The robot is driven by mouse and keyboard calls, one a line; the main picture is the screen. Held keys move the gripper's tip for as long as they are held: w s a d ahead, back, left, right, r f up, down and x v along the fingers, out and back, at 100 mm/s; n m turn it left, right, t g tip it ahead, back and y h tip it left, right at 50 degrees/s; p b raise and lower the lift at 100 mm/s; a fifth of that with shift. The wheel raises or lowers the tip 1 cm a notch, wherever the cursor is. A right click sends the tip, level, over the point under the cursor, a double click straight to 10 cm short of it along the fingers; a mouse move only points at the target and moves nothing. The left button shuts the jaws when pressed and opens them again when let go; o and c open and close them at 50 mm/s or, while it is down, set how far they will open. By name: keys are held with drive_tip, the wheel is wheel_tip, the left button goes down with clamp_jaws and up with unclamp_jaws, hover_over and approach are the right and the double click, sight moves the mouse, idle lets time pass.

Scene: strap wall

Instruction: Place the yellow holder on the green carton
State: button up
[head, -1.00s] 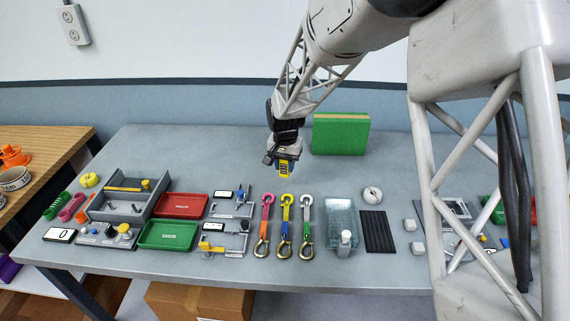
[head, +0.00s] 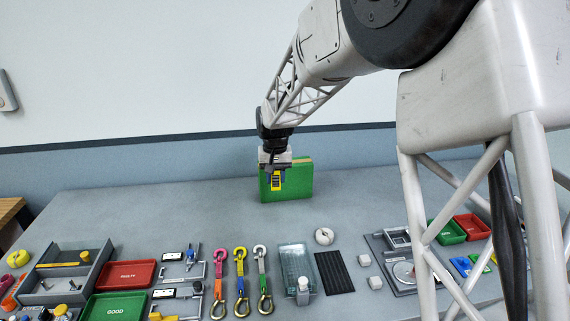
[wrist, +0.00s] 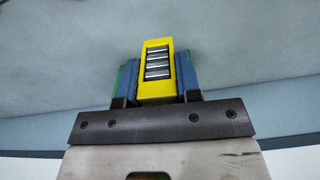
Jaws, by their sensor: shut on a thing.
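The yellow holder (head: 277,180), a small block with a row of silvery cells in its face, is held by my gripper (head: 275,176). In the wrist view the yellow holder (wrist: 156,68) sits between the two blue fingers of my gripper (wrist: 157,75), which is shut on it. The green carton (head: 297,186) stands upright on the table at the back, with a tan top edge. In the head view my gripper and the holder overlap the carton's left part; I cannot tell the gap between them. In the wrist view a sliver of green (wrist: 122,80) shows beside the left finger.
Red (head: 128,274) and green (head: 113,307) trays, a grey bin (head: 40,287), several coloured straps with hooks (head: 240,270), a clear box (head: 296,262) and a black ribbed mat (head: 334,272) lie toward the front. The table around the carton is clear.

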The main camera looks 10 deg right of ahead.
drive_tip(key=d+r, duration=0.4)
drive_tip(key=d, duration=0.2)
drive_tip(key=shift+w+r+n, duration=0.3)
drive_tip(key=shift+r+n, duration=0.1)
drive_tip(key=shift+w+d, duration=0.1)
drive_tip(key=w, duration=0.5)
drive_tip(key=w+f, duration=0.1)
drive_tip(key=w, duration=0.9)
drive_tip(key=shift+w+a+f, duration=0.25)
drive_tip(key=shift+w+a, duration=0.05)
drive_tip(key=shift+w, duration=0.1)
drive_tip(key=shift+f, duration=0.1)
drive_tip(key=shift+f, duration=1.65)
drive_tip(key=shift+f, duration=0.15)
drive_tip(key=o, duration=1)
